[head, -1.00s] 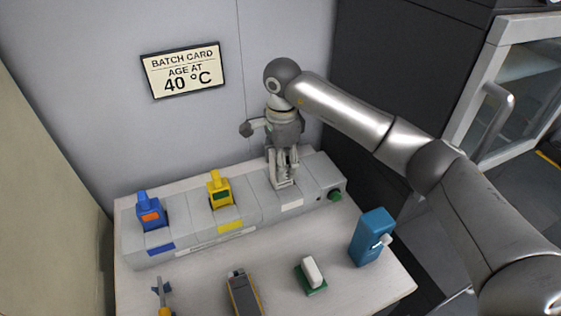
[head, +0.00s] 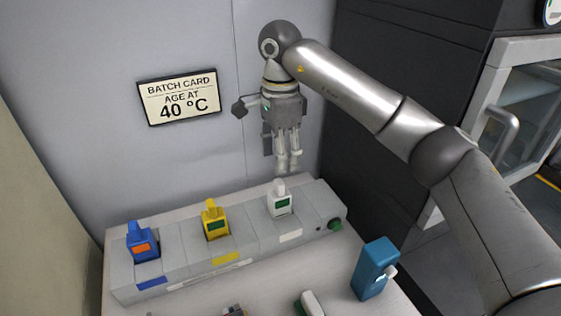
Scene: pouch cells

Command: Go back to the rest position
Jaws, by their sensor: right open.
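My right gripper (head: 288,163) hangs fingers down above the right end of the grey dock (head: 180,266), apart from it and empty, with its jaws open. Below it a white device with a green display (head: 280,200) sits upright in the dock's right slot. A yellow device (head: 214,220) sits in the middle slot and a blue device with an orange display (head: 142,243) in the left slot. Each slot has a label strip of the matching colour in front. My left gripper is not in view.
A blue bottle-like box (head: 374,269) stands at the table's right. Items at the front table edge, one white (head: 309,302), are cut off by the frame. A batch card reading "age at 40 °C" (head: 179,97) hangs on the wall. A glass-doored cabinet (head: 500,110) stands at right.

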